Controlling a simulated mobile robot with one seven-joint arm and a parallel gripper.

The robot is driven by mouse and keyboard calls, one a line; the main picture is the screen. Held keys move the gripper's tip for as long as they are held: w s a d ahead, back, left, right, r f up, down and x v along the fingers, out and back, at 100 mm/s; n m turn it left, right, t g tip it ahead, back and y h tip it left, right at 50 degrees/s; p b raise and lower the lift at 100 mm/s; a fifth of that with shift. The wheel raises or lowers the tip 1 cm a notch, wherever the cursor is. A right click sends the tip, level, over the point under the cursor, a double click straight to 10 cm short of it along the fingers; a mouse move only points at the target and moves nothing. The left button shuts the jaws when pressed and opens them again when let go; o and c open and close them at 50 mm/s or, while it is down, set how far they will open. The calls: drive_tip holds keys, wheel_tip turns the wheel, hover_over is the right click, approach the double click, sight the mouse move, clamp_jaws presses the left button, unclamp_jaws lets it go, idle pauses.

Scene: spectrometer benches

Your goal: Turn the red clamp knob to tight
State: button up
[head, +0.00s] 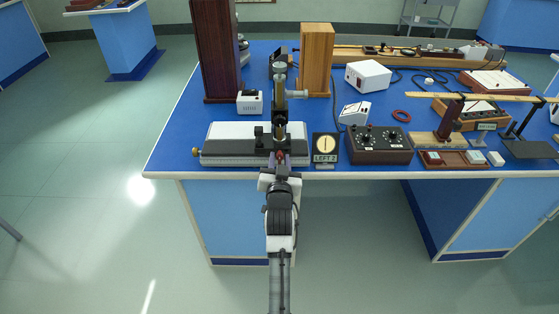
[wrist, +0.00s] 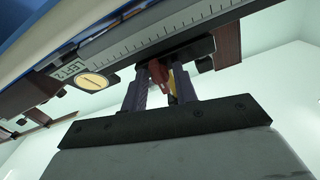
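The red clamp knob (wrist: 157,72) shows in the wrist view under the scale edge of the instrument, between the two fingers of my gripper (wrist: 159,82). The fingers stand apart on either side of it, with some space showing to its right. In the head view my gripper (head: 280,164) reaches the front edge of the white instrument base (head: 228,145), below the upright microscope (head: 280,95). There the knob is a small red spot (head: 280,154), mostly hidden by my gripper. The knob's angle is hard to tell.
A "LEFT 2" sign with a round dial (head: 325,146) stands close to the right of my gripper. A dark control box (head: 379,145) is farther right. A tall dark wooden case (head: 217,50) stands behind at left. The floor left of the bench is clear.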

clamp_jaws()
drive_tip(key=shift+m, duration=0.4)
drive_tip(key=m+b, duration=0.1)
drive_tip(key=m, duration=0.1)
drive_tip(key=shift+m, duration=0.3)
drive_tip(key=m+b, duration=0.1)
drive_tip(key=m, duration=0.3)
drive_tip(key=shift+m+b, duration=0.3)
drive_tip(key=shift+b, duration=0.1)
drive_tip(key=m+b, duration=0.1)
drive_tip(key=m, duration=0.4)
drive_tip(key=shift+r, duration=0.1)
drive_tip(key=shift+r+m+b, duration=0.1)
drive_tip(key=shift+m+b, duration=0.7)
drive_tip(key=shift+m, duration=1.7)
